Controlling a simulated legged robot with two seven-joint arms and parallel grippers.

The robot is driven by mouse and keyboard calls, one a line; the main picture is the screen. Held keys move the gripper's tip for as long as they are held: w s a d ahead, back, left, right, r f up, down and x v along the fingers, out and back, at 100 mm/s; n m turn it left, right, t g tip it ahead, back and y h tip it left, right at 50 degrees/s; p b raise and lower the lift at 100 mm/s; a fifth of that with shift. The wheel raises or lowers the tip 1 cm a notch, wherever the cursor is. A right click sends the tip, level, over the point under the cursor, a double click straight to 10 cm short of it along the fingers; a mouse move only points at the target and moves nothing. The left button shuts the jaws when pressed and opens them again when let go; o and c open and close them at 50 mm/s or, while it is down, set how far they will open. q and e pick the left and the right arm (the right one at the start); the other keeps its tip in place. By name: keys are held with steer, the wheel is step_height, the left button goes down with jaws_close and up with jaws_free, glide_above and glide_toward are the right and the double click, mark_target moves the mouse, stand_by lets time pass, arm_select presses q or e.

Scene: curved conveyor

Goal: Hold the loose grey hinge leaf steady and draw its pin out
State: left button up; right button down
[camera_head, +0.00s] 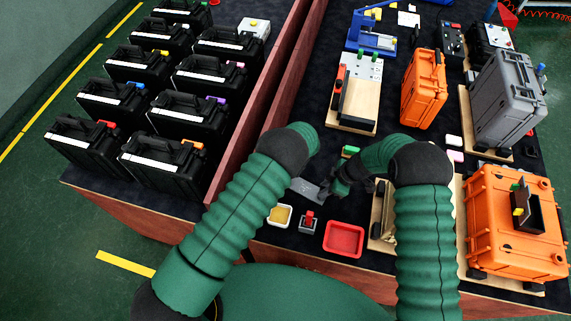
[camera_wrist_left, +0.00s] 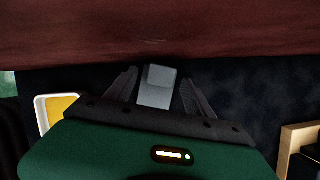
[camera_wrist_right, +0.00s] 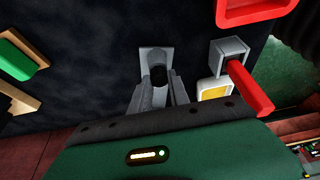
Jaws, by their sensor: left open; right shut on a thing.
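The grey hinge leaf (camera_head: 304,187) is near the table's left inner side in the head view, beside my right gripper (camera_head: 338,188). In the right wrist view the leaf (camera_wrist_right: 152,54) shows just beyond my right fingertips (camera_wrist_right: 159,80). They are shut on a small dark round piece that appears to be the pin (camera_wrist_right: 158,75); the fingers hide much of it. In the left wrist view my left gripper (camera_wrist_left: 158,92) is open, its fingers on either side of a grey block-like part (camera_wrist_left: 159,82), with a gap at each side. My left gripper is hidden in the head view.
A yellow-filled tray (camera_head: 280,215), a grey block with a red handle (camera_head: 308,222) and a red bin (camera_head: 343,239) stand close in front. A reddish wall (camera_head: 238,145) runs along the left. Orange cases (camera_head: 424,90) and wooden boards (camera_head: 355,105) stand farther off.

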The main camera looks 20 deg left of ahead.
arm_select(q)
steer(key=shift+a+f, duration=0.2)
steer(key=shift+f, duration=0.15)
jaws_close()
steer(key=c, duration=0.6)
jaws_free()
steer(key=shift+c, duration=0.2)
jaws_close()
arm_select(e)
steer(key=c, duration=1.8)
jaws_free()
jaws_close()
